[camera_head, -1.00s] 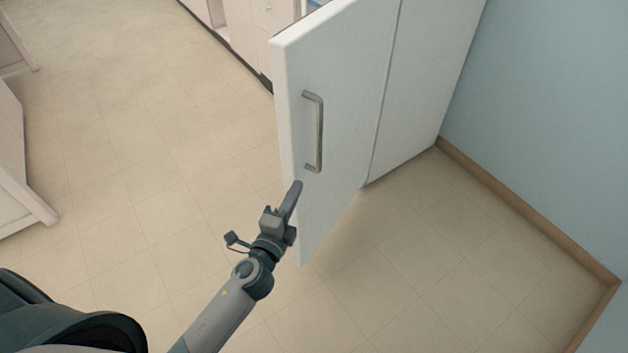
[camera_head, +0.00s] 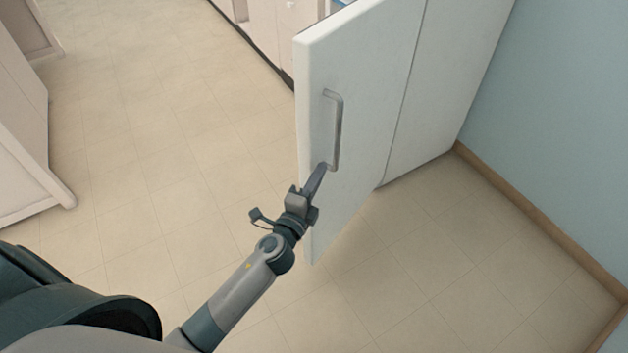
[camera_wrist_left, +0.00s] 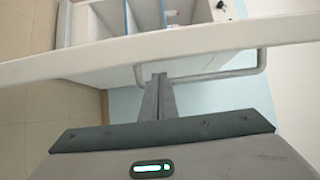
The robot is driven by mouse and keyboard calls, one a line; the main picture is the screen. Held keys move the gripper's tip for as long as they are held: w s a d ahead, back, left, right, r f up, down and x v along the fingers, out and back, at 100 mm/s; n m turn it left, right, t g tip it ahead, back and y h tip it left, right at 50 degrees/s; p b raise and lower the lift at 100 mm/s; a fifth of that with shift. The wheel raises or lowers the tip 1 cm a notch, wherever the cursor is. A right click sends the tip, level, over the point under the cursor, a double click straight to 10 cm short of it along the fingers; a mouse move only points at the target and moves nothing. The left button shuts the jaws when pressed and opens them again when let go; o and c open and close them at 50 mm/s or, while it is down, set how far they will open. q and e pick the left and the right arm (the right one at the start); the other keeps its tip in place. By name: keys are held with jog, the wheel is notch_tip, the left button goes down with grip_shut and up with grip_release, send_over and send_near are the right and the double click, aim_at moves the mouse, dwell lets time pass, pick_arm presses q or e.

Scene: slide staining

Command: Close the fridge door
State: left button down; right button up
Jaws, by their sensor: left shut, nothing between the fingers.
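The white fridge door (camera_head: 365,90) stands open in the head view, its free edge toward the left and its outer face toward me. A grey bar handle (camera_head: 337,130) is on that face; it also shows in the left wrist view (camera_wrist_left: 225,74). My left gripper (camera_head: 320,170) is shut and empty, its fingertips at the lower end of the handle. In the left wrist view my shut fingers (camera_wrist_left: 157,90) reach up to the door beside one end of the handle. I cannot tell whether they touch it. My right gripper is not in view.
The fridge body (camera_head: 440,90) stands behind the door, next to a blue wall (camera_head: 560,130). Shelves (camera_wrist_left: 105,20) show beyond the door in the left wrist view. White cabinets (camera_head: 25,150) stand at the left. The tiled floor (camera_head: 170,170) between is clear.

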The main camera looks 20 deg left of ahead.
aim_at(326, 160)
pick_arm(q)
jog(key=shift+w+d, duration=0.15)
jog(key=shift+w, duration=2.55)
